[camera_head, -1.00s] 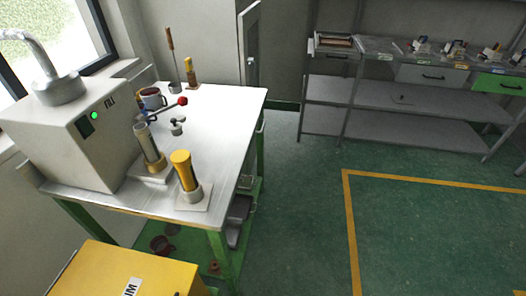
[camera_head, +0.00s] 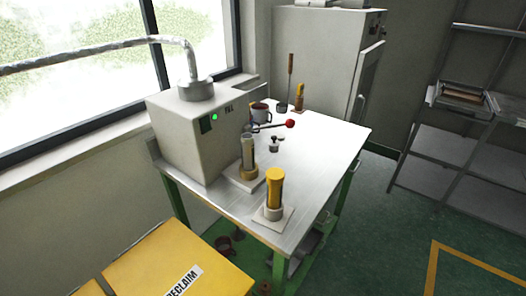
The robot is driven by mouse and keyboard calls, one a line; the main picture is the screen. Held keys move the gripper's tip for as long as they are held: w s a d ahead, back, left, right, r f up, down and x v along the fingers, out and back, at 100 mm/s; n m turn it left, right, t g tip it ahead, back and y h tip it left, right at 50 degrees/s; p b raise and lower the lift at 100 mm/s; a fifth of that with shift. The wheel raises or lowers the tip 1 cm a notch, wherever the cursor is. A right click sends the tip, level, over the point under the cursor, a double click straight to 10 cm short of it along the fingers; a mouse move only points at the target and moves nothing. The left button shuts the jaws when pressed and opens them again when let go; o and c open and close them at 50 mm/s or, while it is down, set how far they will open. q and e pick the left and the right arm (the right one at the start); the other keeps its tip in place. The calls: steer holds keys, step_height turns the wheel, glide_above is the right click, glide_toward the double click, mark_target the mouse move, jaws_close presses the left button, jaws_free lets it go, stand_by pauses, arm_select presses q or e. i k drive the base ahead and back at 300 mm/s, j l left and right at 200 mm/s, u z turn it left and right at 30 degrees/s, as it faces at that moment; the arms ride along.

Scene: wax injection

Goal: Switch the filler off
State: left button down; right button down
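The filler (camera_head: 200,130) is a pale grey box at the left side of the metal-topped table. Its front panel has a dark switch plate with a lit green light (camera_head: 214,117) and dark lettering beside it. A lever with a red ball knob (camera_head: 290,124) sticks out to the right of the filler. A metal pipe (camera_head: 190,62) rises from its top and runs left past the window. Neither of my grippers shows in this view.
On the table (camera_head: 325,150) stand a yellow cylinder (camera_head: 275,188), a grey-and-yellow cylinder (camera_head: 248,158), a mug (camera_head: 260,113) and small tools. A yellow bin (camera_head: 180,262) marked RECLAIM stands at the front left. A grey cabinet (camera_head: 320,55) stands behind.

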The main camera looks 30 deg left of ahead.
mark_target(206, 126)
steer(key=u, duration=1.35)
